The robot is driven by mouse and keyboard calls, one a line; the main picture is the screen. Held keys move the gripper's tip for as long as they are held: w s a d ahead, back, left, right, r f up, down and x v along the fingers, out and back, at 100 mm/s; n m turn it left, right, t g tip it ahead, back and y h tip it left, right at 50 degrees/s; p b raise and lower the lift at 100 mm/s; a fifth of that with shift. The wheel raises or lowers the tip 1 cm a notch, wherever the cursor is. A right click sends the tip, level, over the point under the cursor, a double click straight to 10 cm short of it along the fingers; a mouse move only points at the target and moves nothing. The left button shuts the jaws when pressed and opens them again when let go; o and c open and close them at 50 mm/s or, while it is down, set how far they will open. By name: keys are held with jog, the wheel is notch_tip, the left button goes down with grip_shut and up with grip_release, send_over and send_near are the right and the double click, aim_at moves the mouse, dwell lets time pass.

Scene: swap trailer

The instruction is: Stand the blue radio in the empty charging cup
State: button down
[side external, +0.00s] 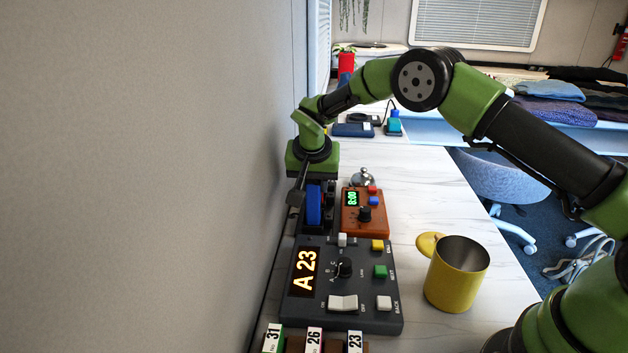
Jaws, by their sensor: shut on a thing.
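My gripper (314,198) points down close to the wall, behind the dark grey panel. It is shut on the blue radio (314,206), of which a narrow upright blue face shows between dark parts. Dark shapes around and below the radio hide its lower end, and I cannot tell whether it is inside a cup or above one. I cannot make out the empty charging cup clearly.
A dark grey panel (345,270) reading "A 23" stands in front. An orange clock box (364,222) is right beside the gripper, with a silver bell (363,178) behind. A yellow canister (455,285) with its lid (430,243) stands right. Numbered tags (315,341) line the front.

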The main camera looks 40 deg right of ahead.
jog(key=shift+f, duration=0.5)
jog(key=c, duration=1.1)
grip_release()
jog(key=v, duration=1.1)
jog(key=shift+r, duration=0.1)
jog(key=s+r+n+t+y, duration=0.1)
jog(key=s+r+n+y, duration=0.15)
jog(key=s+r, duration=0.95)
jog(key=s+n+t+y, duration=0.2)
jog(key=s, duration=1.5)
jog(key=shift+s+t+y, duration=0.25)
jog(key=shift+t+y, duration=0.1)
jog(key=shift+t, duration=0.05)
